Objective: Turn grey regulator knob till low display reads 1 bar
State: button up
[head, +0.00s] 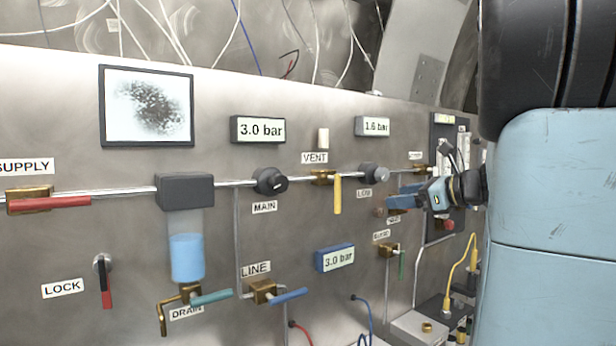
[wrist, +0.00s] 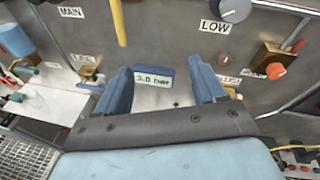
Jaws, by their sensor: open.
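The grey regulator knob (head: 374,174) is on the pipe above the LOW label in the head view. In the wrist view the knob (wrist: 236,9) is at the top edge, partly cut off, above the LOW label (wrist: 214,27). The low display (head: 375,126) above it reads 1.6 bar. My gripper (head: 392,203) is open and empty, just right of and below the knob in the head view. In the wrist view its blue fingers (wrist: 160,88) stand apart, below the knob and not touching it. A blue-framed display (wrist: 153,78) reading 3.0 bar shows between them.
The black MAIN knob (head: 270,181) and its 3.0 bar display (head: 258,129) are to the left. The yellow VENT lever (head: 338,194) hangs just left of the grey knob. A brass valve (wrist: 272,60) with an orange handle is right of my gripper.

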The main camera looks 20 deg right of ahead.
aim_at(384, 176)
jog(key=d+r+m+t+h, duration=0.1)
jog(key=d+r+m+t, duration=0.35)
jog(key=d, duration=0.45)
jog(key=shift+g, duration=0.45)
jog(key=x, duration=0.9)
jog(key=f+x, duration=0.1)
jog(key=x, duration=0.4)
jog(key=shift+w+d+f, duration=0.1)
jog(key=shift+w, duration=0.05)
jog(key=c, duration=1)
jog(key=shift+a, duration=0.3)
jog(key=shift+d, duration=0.1)
jog(key=shift+c, duration=0.3)
